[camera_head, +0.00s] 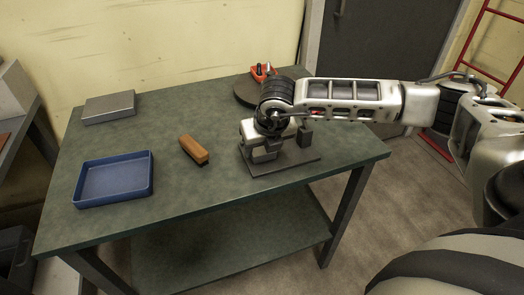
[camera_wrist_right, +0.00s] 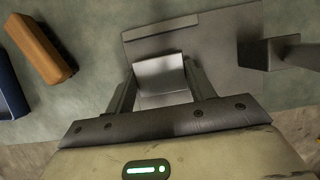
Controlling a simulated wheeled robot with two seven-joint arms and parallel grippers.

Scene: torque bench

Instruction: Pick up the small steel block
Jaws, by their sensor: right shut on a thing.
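The small steel block (camera_wrist_right: 162,78) is a bright, pale grey piece between the two dark fingers of my right gripper (camera_wrist_right: 162,92) in the wrist view. The fingers are shut on it. In the head view my right gripper (camera_head: 264,156) points down over a dark grey plate (camera_head: 290,164) near the bench's right side. The gripper hides the block there. I cannot tell whether the block touches the plate or is clear of it. My left gripper is not in view.
A dark upright post (camera_head: 304,138) stands on the plate close beside the gripper. On the green bench (camera_head: 190,190) lie a brown wooden block (camera_head: 194,149), a blue tray (camera_head: 113,199) and a flat grey box (camera_head: 108,107). A round dark disc (camera_head: 246,90) with an orange-red item (camera_head: 262,72) is behind my arm.

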